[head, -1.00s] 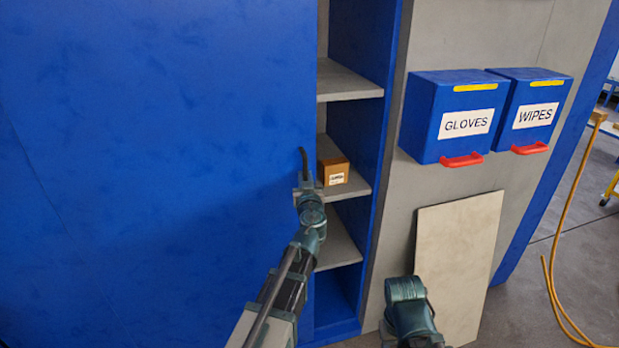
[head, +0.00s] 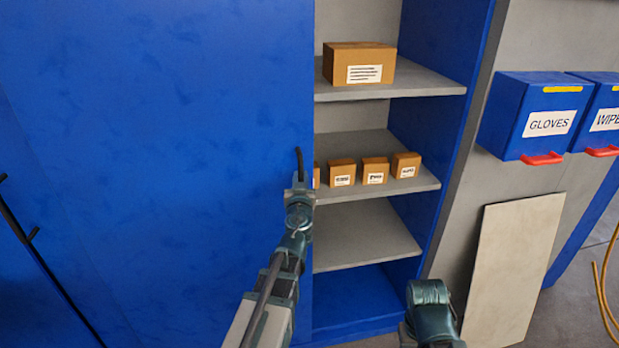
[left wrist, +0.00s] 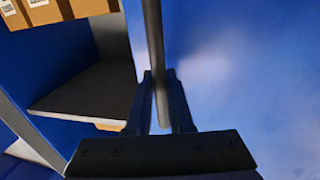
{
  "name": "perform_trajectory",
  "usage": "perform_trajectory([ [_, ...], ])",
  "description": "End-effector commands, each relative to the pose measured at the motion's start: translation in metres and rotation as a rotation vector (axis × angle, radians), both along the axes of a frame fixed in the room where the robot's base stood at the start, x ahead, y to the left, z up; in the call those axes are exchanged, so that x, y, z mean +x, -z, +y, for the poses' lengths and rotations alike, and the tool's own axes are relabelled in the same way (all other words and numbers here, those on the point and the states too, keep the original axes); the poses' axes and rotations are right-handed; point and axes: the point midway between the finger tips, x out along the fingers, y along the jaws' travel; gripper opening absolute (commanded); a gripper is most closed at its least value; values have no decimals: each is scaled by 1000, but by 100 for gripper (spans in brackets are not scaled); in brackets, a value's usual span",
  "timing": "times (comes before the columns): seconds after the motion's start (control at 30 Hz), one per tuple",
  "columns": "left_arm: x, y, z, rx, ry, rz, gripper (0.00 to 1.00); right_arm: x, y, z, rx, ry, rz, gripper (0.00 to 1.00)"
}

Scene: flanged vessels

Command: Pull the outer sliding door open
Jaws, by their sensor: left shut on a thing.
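The blue outer sliding door (head: 160,150) covers the left part of the cabinet in the head view. Its right edge stands well clear of the cabinet's right side wall, so the shelves show. A dark bar handle (head: 299,162) is on the door near that edge. My left gripper (head: 299,184) is at the handle. In the left wrist view the left gripper's fingers (left wrist: 161,100) are shut around the handle bar (left wrist: 154,40), with the door's blue face (left wrist: 240,70) beside it. My right arm shows at the bottom of the head view, but its fingertips are hidden.
A large carton (head: 358,64) sits on the upper shelf (head: 420,82). Several small cartons (head: 375,170) stand on the middle shelf. Blue GLOVES (head: 535,115) and WIPES (head: 603,115) boxes hang right of the cabinet. A pale board (head: 510,270) leans below them.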

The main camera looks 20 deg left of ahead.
Motion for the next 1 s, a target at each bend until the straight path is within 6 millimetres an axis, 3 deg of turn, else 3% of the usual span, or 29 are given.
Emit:
perform_trajectory([
  [0.53,-3,0,6,1,1,0,0,0,0,0,0,0,0,50],
  [0.57,-3,0,6,1,0,0,22,0,0,0,0,0,0,50],
  [0.7,-3,0,6,1,1,0,47,0,0,0,0,0,0,50],
  [1.0,-4,0,6,1,1,0,50,0,0,0,0,0,0,50],
])
